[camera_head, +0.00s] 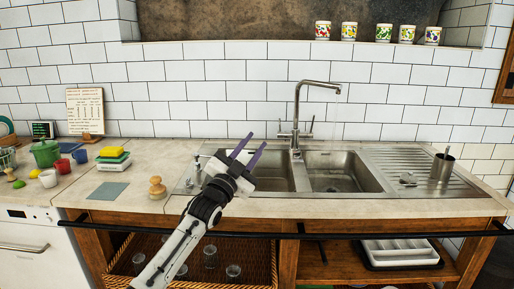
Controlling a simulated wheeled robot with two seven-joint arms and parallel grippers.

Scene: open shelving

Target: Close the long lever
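A metal faucet (297,115) with a tall bent spout stands behind the sink, near the middle of the head view. A thin upright lever (312,124) shows at the right of its base, and a short part sticks out at the left. I cannot tell how far the lever is turned, nor clearly whether water runs. My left gripper (257,140) is over the left basin, to the left of the faucet. Its two dark purple fingers are spread apart with nothing between them, and it looks apart from the faucet. My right gripper is not in view.
A wooden knob-shaped object (157,188) and a green pot (45,153) stand on the left counter. A black rail (400,235) runs along the front. Patterned cups line the ledge above.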

